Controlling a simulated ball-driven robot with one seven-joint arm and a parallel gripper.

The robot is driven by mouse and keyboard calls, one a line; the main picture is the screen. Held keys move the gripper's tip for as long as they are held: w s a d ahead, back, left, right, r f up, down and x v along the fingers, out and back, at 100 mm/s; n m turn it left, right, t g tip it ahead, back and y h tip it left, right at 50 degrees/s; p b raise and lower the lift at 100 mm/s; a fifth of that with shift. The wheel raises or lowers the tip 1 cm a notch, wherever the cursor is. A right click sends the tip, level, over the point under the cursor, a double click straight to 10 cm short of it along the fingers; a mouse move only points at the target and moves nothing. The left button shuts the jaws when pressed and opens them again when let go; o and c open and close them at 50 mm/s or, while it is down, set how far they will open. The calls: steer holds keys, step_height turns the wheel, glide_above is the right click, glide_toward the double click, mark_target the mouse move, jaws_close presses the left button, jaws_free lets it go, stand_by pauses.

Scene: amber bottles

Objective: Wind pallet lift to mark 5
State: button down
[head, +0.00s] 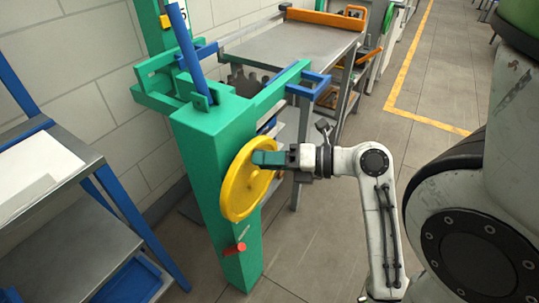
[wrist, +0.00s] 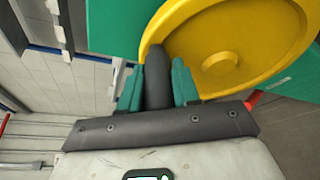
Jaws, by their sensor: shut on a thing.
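The pallet lift is a green post (head: 208,150) with a yellow handwheel (head: 236,193) on its side. The wheel also fills the top of the wrist view (wrist: 265,35). My gripper (head: 262,158) is at the wheel's upper right part. In the wrist view its teal fingers (wrist: 157,85) are shut around the wheel's dark upright handle (wrist: 156,65). A white mark plate (head: 182,13) is at the top of the mast, cut by the picture edge, with a small yellow tab (head: 165,21) beside it. I cannot read the mark surely.
A red knob (head: 236,248) sticks out low on the post. A blue bar (head: 186,50) leans at the top. A grey shelf rack (head: 45,190) stands left. A metal table (head: 290,45) stands behind. The floor to the right is clear around my arm.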

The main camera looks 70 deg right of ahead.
steer(key=shift+s+f, duration=0.15)
steer(key=shift+f, duration=0.35)
steer(key=c, duration=1.1)
jaws_free()
steer(key=shift+o, duration=1.1)
steer(key=shift+d+r, duration=0.1)
steer(key=shift+r, duration=0.05)
steer(key=p+v, duration=0.1)
steer(key=v, duration=0.9)
steer(key=shift+s, duration=0.35)
steer(key=shift+r, duration=0.1)
